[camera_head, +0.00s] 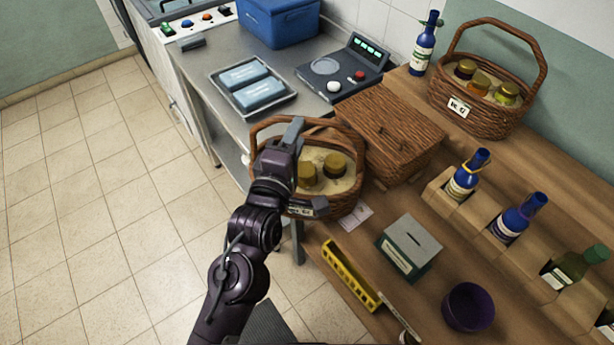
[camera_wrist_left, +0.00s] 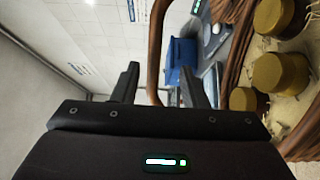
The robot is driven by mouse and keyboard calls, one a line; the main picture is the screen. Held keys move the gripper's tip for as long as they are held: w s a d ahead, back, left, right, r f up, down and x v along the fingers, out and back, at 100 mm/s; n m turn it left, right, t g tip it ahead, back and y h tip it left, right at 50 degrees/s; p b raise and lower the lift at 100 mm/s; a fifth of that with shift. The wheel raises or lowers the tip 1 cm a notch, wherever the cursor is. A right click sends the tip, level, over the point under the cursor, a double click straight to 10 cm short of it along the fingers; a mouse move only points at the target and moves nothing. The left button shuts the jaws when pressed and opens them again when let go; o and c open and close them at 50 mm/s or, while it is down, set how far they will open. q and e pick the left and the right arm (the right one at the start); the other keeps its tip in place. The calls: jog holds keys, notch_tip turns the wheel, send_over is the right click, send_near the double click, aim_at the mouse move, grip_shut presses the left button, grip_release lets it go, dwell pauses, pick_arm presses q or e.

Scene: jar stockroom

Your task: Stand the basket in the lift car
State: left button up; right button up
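A wicker basket (camera_head: 343,207) with gold-lidded jars in straw stands upright at the left edge of the wooden counter. My left gripper (camera_head: 292,132) is at its tall handle, above the jars. In the left wrist view the fingers (camera_wrist_left: 158,85) are spread apart, and the basket handle (camera_wrist_left: 156,45) runs through the gap between them. The jars (camera_wrist_left: 280,75) show to the right there. Whether the fingers touch the handle is unclear. I cannot make out a lift car for certain. My right gripper is not in view.
A closed wicker hamper (camera_head: 385,130) stands close right of the basket. A second jar basket (camera_head: 490,115) is further back. A green-and-white box (camera_head: 408,248), a yellow rack (camera_head: 350,275) and a purple bowl (camera_head: 468,307) are nearer. The tiled floor (camera_head: 90,200) at left is clear.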

pick_arm(q)
jog(key=p+x, duration=0.3)
jog(key=x, duration=0.3)
jog(key=shift+w+d+r, duration=0.2)
jog(key=shift+d+r, duration=0.1)
jog(key=shift+r, duration=0.05)
grip_shut()
dwell(1.0)
jog(key=shift+r, duration=0.2)
